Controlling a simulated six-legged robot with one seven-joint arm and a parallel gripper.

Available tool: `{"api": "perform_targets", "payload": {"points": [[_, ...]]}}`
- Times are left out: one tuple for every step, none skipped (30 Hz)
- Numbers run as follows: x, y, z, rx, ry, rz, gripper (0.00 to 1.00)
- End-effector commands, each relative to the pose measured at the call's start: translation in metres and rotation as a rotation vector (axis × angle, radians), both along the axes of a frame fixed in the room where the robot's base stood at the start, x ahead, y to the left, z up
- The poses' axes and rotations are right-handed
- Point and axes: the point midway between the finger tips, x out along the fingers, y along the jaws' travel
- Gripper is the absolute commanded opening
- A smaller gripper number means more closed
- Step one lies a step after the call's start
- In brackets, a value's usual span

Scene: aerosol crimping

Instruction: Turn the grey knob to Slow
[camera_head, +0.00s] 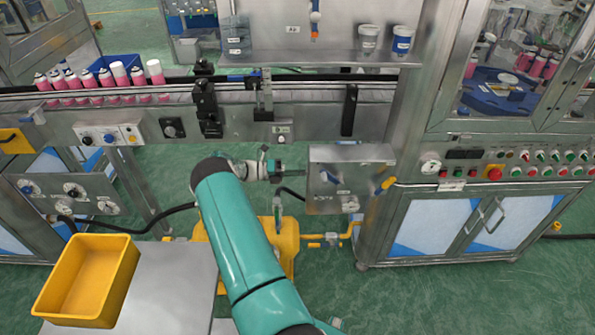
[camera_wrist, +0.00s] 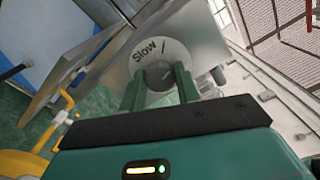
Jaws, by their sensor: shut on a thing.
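The grey knob (camera_wrist: 160,77) sits on a round pale dial plate (camera_wrist: 160,56) on a metal box face in the wrist view. The word "Slow" shows at the dial's upper left, with a dark tick mark to its right. The knob's pointer is not clear, and the lower dial is hidden. My gripper (camera_wrist: 160,86) is shut on the knob, one green finger on each side. In the head view my gripper (camera_head: 283,173) reaches the left side of the metal control box (camera_head: 350,155); the knob is hidden there.
A conveyor (camera_head: 300,92) with several pink cans (camera_head: 90,88) runs behind my arm. A cabinet (camera_head: 465,225) with a button panel stands to the right. A yellow bin (camera_head: 90,275) sits at lower left. A yellow pipe (camera_head: 352,233) runs below the control box.

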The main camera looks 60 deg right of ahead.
Motion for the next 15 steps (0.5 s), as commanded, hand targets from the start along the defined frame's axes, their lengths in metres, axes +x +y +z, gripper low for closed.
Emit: {"api": "perform_targets", "payload": {"points": [[0.0010,0.0008,-0.0006,0.038,0.018,0.000,0.09],[0.0011,0.0008,-0.0007,0.064,0.031,0.000,0.09],[0.0011,0.0008,-0.0008,0.097,0.049,0.001,0.09],[0.0012,0.0008,-0.0008,0.122,0.062,0.001,0.09],[0.0012,0.0008,-0.0008,0.148,0.074,0.002,0.09],[0.0012,0.0007,-0.0009,0.181,0.090,0.002,0.09],[0.0012,0.0007,-0.0009,0.204,0.102,0.002,0.09],[0.0012,0.0007,-0.0009,0.227,0.115,0.001,0.09],[0.0013,0.0006,-0.0010,0.256,0.130,0.001,0.09],[0.0013,0.0006,-0.0010,0.277,0.141,0.001,0.09],[0.0012,0.0006,-0.0010,0.299,0.152,0.001,0.09],[0.0013,0.0006,-0.0011,0.326,0.165,0.001,0.09],[0.0013,0.0006,-0.0011,0.344,0.175,0.001,0.09],[0.0013,0.0006,-0.0011,0.361,0.183,0.001,0.09],[0.0013,0.0005,-0.0012,0.383,0.195,0.001,0.09]]}}
